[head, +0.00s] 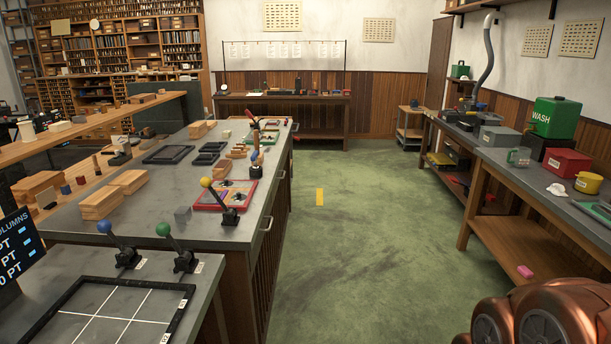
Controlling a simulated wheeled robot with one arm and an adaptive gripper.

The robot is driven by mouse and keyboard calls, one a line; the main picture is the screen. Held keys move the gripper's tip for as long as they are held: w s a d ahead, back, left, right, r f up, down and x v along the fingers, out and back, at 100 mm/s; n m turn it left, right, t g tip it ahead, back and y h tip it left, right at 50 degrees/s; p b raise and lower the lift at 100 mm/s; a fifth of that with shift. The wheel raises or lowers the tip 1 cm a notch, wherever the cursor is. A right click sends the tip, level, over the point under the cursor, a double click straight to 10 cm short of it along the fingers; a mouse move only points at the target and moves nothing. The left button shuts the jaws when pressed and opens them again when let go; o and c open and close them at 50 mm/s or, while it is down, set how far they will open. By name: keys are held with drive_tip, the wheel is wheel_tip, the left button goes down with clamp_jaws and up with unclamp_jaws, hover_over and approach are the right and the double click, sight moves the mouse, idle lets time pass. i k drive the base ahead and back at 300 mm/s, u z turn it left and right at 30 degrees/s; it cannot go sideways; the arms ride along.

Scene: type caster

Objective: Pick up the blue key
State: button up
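I cannot make out a blue key anywhere in the head view. The nearest blue item is a lever with a blue ball (104,226) on the near left bench, beside a lever with a green ball (163,229). A lever with a yellow ball (206,183) stands farther back by a red-framed tray (225,195) holding small coloured and dark pieces, too small to tell apart. My gripper is not in view. The copper-coloured rounded part at the bottom right seems to be mine.
The long grey-topped bench (150,215) fills the left, with wooden blocks (101,203) on it. The right workbench (500,163) carries a green WASH container (556,117) and a red box (566,162).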

sight(253, 158)
drive_tip(key=i, duration=3.55)
drive_tip(key=u, duration=4)
